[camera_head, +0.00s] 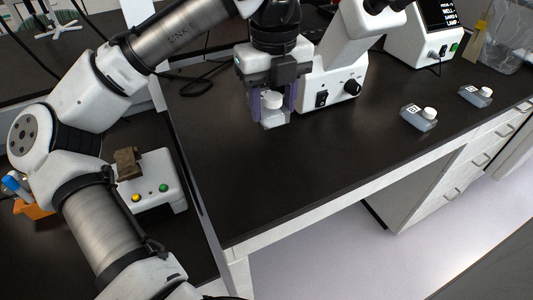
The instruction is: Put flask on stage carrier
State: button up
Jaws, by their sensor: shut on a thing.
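My gripper (272,108) points down at the upper middle of the head view. It is shut on a clear flask (273,120) with a white cap, with a finger on each side. The held flask is in front of the white microscope (333,82). I cannot tell whether it touches the bench or hangs above it. The stage carrier cannot be made out; the microscope's stage area is largely hidden behind my gripper.
Two more capped flasks, a nearer one (419,118) and a farther one (476,96), lie on the black bench (300,160) at right. A white device with a screen (425,35) stands at the back. The bench's front middle is clear. A button box (155,190) sits at lower left.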

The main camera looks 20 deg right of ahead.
notch_tip(320, 180, down, 14)
jog(key=shift+r, duration=0.2)
jog(key=shift+f, duration=0.15)
jog(key=o, duration=1.4)
jog(key=shift+w, duration=0.1)
